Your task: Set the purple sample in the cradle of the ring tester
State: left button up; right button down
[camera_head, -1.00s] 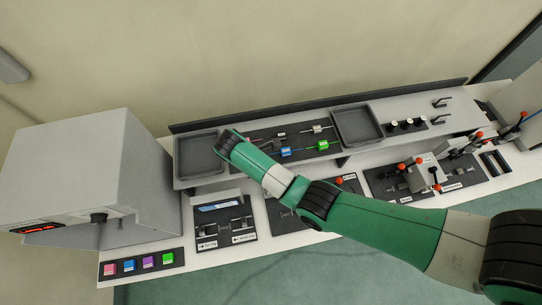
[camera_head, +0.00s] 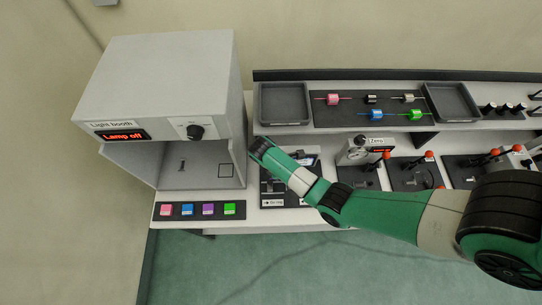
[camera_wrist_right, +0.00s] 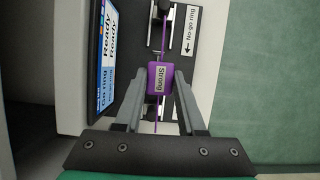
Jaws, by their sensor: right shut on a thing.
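The purple sample (camera_wrist_right: 160,78), labelled "Strong", has a thin purple strand running out of both ends. My right gripper (camera_wrist_right: 161,72) is shut on it, one finger on each side. In the wrist view the sample is over the ring tester (camera_wrist_right: 125,60), whose screen (camera_wrist_right: 108,60) reads "Ready". I cannot tell whether the sample touches the cradle, which is partly hidden beneath it. In the head view the ring tester (camera_head: 272,202) is a black panel partly covered by my right arm, and the sample is hidden. My left gripper is not in view.
The light booth (camera_head: 165,90), showing "Lamp off", stands just left of the tester, with colour tiles (camera_head: 200,210) in front. Several other samples lie on the back shelf between two grey trays (camera_head: 283,118) (camera_head: 452,117). The zero gauge (camera_head: 362,152) is to the right.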

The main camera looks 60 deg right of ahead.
jog(key=shift+s+d+f, duration=0.5)
jog(key=shift+s+f, duration=0.25)
jog(key=shift+f, duration=0.05)
jog(key=shift+d, duration=0.2)
pick_arm(q)
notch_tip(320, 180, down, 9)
jog(key=b, duration=0.8)
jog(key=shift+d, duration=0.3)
pick_arm(e)
notch_tip(320, 180, down, 8)
jog(key=shift+r, duration=0.15)
pick_arm(q)
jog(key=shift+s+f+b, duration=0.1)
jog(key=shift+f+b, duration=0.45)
jog(key=shift+b, duration=0.05)
pick_arm(e)
jog(key=shift+f, duration=0.55)
grip_release()
